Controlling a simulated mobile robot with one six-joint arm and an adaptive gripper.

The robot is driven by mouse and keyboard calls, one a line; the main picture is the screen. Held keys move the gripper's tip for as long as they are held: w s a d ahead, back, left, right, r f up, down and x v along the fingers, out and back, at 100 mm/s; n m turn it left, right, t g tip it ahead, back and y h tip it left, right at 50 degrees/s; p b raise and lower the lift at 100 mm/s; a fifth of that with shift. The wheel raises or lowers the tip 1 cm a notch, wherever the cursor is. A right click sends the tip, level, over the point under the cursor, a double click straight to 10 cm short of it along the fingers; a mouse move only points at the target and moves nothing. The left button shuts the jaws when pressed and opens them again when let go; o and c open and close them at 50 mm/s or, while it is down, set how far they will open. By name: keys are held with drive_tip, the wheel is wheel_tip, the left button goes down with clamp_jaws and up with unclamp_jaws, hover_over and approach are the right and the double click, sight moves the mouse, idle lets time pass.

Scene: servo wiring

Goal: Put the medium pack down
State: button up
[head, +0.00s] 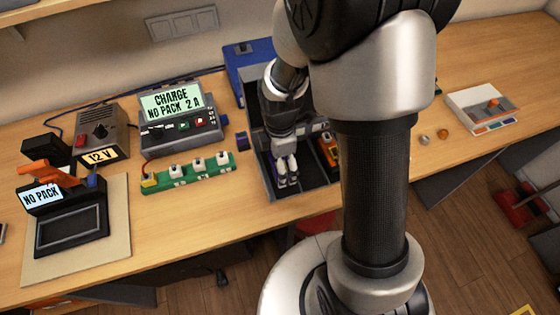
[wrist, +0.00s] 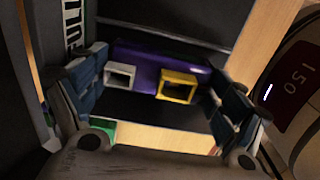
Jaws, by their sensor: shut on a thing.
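My gripper (wrist: 160,100) is shut on a purple pack (wrist: 145,60), with one blue-padded finger at each end. The pack has a white socket (wrist: 120,75) and a yellow socket (wrist: 178,87) facing the wrist camera. In the head view, my gripper (head: 287,172) points down inside a dark, divided box (head: 310,198). The pack is mostly hidden there by the fingers. I cannot tell whether it touches the box floor. Nothing marks its size.
An orange pack (head: 328,150) stands in the box to the right of my gripper. A dark divider runs between them. A green strip (head: 188,172) with several plugs, a charger (head: 180,118) reading "NO PACK 2 A" and a tester (head: 68,215) lie left. Bare table lies in front of the strip.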

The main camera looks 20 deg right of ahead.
drive_tip(key=shift+f, duration=0.15)
drive_tip(key=o, duration=1.3)
wheel_tip(320, 180, up, 12)
drive_tip(key=p, duration=0.4)
drive_tip(key=s+r+m+t, duration=0.1)
drive_tip(key=s+r+m, duration=0.4)
drive_tip(key=m, duration=0.1)
drive_tip(key=s+r+m+t, duration=0.2)
drive_tip(key=s+r+m, duration=0.3)
drive_tip(key=m, duration=0.1)
drive_tip(key=s+r+m+t, duration=0.1)
drive_tip(key=s+r+m, duration=0.4)
drive_tip(key=r, duration=0.1)
drive_tip(key=shift+m+t, duration=0.3)
drive_tip(key=shift+m, duration=0.1)
